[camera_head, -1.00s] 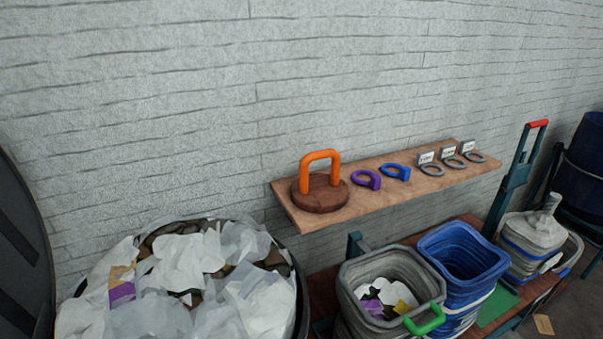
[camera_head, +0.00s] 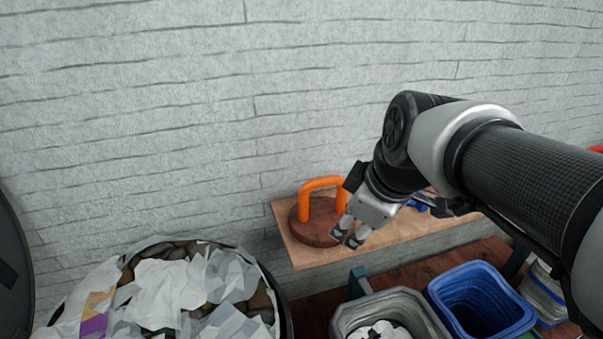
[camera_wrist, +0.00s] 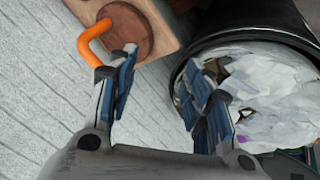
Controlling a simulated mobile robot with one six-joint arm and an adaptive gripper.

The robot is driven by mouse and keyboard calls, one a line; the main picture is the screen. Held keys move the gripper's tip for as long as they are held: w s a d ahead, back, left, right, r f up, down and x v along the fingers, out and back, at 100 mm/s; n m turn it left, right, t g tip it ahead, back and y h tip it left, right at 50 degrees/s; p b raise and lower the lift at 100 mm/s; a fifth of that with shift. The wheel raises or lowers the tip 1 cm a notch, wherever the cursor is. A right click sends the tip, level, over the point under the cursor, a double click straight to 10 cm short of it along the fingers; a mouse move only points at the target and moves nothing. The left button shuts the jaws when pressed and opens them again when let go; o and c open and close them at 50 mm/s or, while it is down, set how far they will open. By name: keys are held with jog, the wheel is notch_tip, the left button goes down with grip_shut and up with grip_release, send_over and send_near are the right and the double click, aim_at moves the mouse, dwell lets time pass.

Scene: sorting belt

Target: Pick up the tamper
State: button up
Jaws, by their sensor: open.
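The tamper has a round dark wooden base (camera_head: 315,226) and an orange U-shaped handle (camera_head: 322,183). It stands upright on the left end of the wooden wall shelf (camera_head: 292,252). My gripper (camera_head: 346,233) is in front of the tamper's right side, open and empty. It covers part of the base and the handle's right leg in the head view. In the wrist view, the tamper's handle (camera_wrist: 88,36) and base (camera_wrist: 130,32) are at the upper left, beyond the left finger. The space between the fingers of my gripper (camera_wrist: 168,75) holds nothing.
A bin full of crumpled white paper (camera_head: 170,290) stands below left of the shelf. A grey bucket (camera_head: 362,310) and a blue bucket (camera_head: 480,300) stand below right. The brick wall (camera_head: 150,120) is behind the shelf. My arm hides most of the shelf's right part.

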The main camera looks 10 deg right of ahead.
jog(key=w+d+r+n+t+p, duration=0.1)
jog(key=w+r+n+p, duration=0.1)
jog(key=w+n, duration=0.45)
jog(key=w+d+r+n+p, duration=0.1)
jog(key=w+r+n, duration=0.15)
jog(key=w, duration=0.75)
jog(key=b, duration=0.2)
send_near(327, 179)
jog(key=shift+n, duration=0.3)
jog(key=x, duration=0.6)
jog(key=shift+w+d, duration=0.1)
jog(key=shift+w, duration=0.15)
jog(key=shift+y, duration=0.3)
jog(key=shift+s+b+x, duration=0.2)
jog(key=shift+b+x, duration=0.6)
jog(key=shift+x, duration=1.95)
jog(key=shift+s, duration=0.1)
grip_shut()
